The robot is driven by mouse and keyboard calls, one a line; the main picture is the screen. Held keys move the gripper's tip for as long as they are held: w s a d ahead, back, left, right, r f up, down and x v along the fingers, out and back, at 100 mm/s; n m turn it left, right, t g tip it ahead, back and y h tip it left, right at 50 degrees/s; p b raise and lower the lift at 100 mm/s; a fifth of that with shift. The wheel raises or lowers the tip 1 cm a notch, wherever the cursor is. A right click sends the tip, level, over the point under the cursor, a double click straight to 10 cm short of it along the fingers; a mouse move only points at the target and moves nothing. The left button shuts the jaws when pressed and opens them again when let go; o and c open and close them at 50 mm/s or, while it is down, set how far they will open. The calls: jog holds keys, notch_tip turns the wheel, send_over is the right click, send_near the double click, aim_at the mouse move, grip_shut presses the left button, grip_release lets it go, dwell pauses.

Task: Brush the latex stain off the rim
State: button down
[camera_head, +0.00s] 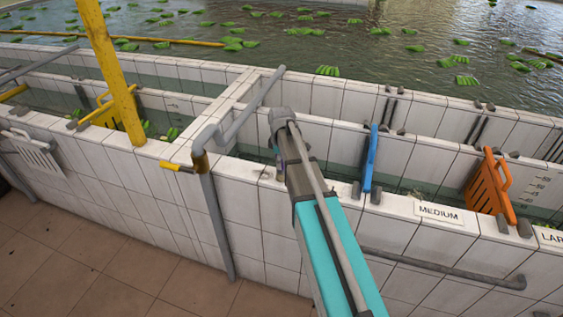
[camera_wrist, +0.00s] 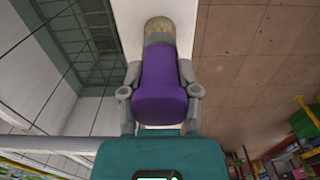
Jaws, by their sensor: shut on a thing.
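My gripper (camera_wrist: 160,92) is shut on a brush with a purple handle (camera_wrist: 160,76). The brush's tan bristle head (camera_wrist: 159,32) points away from the jaws and lies over the white rim (camera_wrist: 132,16) in the wrist view. I cannot tell whether the bristles touch the rim. In the head view my arm reaches the tiled rim (camera_head: 238,164) of the front tank and covers most of the gripper and brush. Small dark marks (camera_head: 265,173) show on the rim just left of my arm; I cannot tell whether they are the latex stain.
A blue paddle (camera_head: 371,158) and an orange gate (camera_head: 489,182) stand right of my arm, by a "MEDIUM" sign (camera_head: 440,213). A grey pipe (camera_head: 240,118) and yellow post (camera_head: 112,75) stand left. Green bunches float behind. The tiled floor (camera_head: 150,270) is clear in front.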

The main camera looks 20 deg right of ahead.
jog(key=shift+w+a, duration=0.1)
jog(key=shift+w+a, duration=0.55)
jog(key=shift+a, duration=0.25)
jog(key=shift+w+a, duration=0.55)
jog(key=shift+a, duration=0.2)
jog(key=shift+a, duration=0.1)
jog(key=shift+w+a+f, duration=0.1)
jog(key=shift+w+a, duration=0.45)
jog(key=shift+a, duration=0.25)
jog(key=shift+w+a, duration=0.55)
jog(key=shift+a, duration=0.2)
jog(key=shift+a, duration=0.1)
jog(key=shift+w+a, duration=0.6)
jog(key=shift+a, duration=0.2)
jog(key=shift+w+a, duration=0.6)
jog(key=shift+a, duration=0.15)
jog(key=shift+w+d, duration=0.1)
jog(key=shift+w+d, duration=0.2)
